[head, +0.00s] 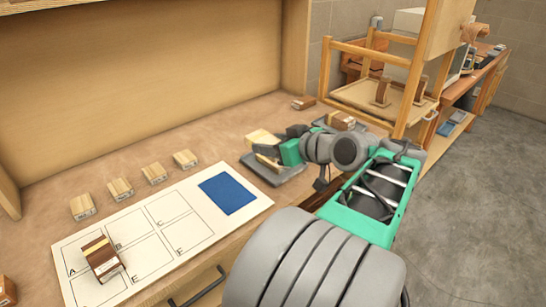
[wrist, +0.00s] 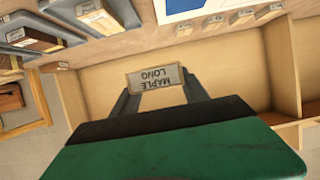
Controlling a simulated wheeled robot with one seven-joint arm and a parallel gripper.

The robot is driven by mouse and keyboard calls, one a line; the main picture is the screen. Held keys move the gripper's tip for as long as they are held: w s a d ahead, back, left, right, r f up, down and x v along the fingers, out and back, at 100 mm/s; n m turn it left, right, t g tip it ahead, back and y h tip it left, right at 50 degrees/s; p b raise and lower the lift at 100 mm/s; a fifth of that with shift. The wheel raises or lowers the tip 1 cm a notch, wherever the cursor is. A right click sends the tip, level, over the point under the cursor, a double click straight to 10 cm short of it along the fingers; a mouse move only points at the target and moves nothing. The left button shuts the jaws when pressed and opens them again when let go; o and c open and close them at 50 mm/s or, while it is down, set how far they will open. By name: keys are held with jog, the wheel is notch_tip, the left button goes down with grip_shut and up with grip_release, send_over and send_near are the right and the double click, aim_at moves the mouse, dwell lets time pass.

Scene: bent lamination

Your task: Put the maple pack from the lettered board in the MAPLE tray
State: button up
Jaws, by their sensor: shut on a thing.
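My gripper (head: 270,150) is shut on a pale wood pack (head: 263,138). In the wrist view, the pack between the fingers has an upside-down label reading MAPLE LONG (wrist: 155,79). The gripper is above or beside a grey tray (head: 287,172) on the bench, where another tan piece (head: 268,163) shows; I cannot tell whether the held pack touches the tray. No tray name is readable. The lettered board (head: 205,222) lies at front left, with a dark brown pack (head: 102,257) across its left cells and a blue patch (head: 229,193) at its right end.
Several small labelled wood blocks (head: 153,172) stand in a row behind the board. A second tray with a brown block (head: 341,121) stands right of my gripper, partly hidden by my arm. A small brown block (head: 303,102) lies at the back, near a wooden frame (head: 413,80).

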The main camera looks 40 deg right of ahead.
jog(key=shift+s+d, duration=0.15)
jog(key=shift+d, duration=0.35)
jog(key=w+d+f, duration=0.4)
jog(key=w, duration=0.1)
jog(key=w+d+f+p, duration=0.1)
jog(key=w+d+f, duration=0.4)
jog(key=shift+f, duration=1.95)
jog(key=shift+f, duration=0.1)
jog(key=shift+f, duration=0.15)
jog(key=o, duration=1.4)
